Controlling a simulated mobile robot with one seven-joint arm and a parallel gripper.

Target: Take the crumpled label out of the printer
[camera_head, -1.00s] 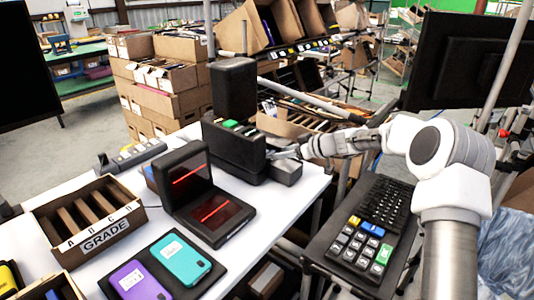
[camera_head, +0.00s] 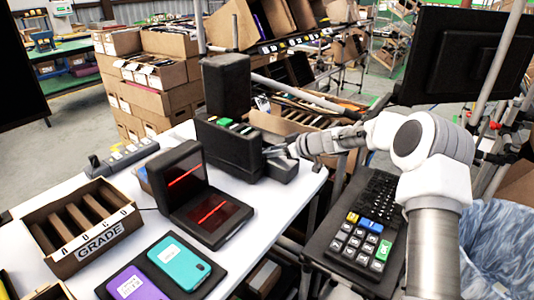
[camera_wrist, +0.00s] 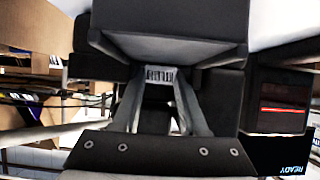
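The printer (camera_head: 228,143) is a black box at the far right end of the white table, with green and white buttons on top. A small white label (camera_wrist: 160,73) with a barcode shows at the printer's dark front in the wrist view. The label is too small to make out in the head view.
A black scanner (camera_head: 212,214) with red lines, a GRADE carton (camera_head: 97,243) and phones on a dark mat (camera_head: 205,285) occupy the table. A keypad (camera_head: 355,245) stands at right.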

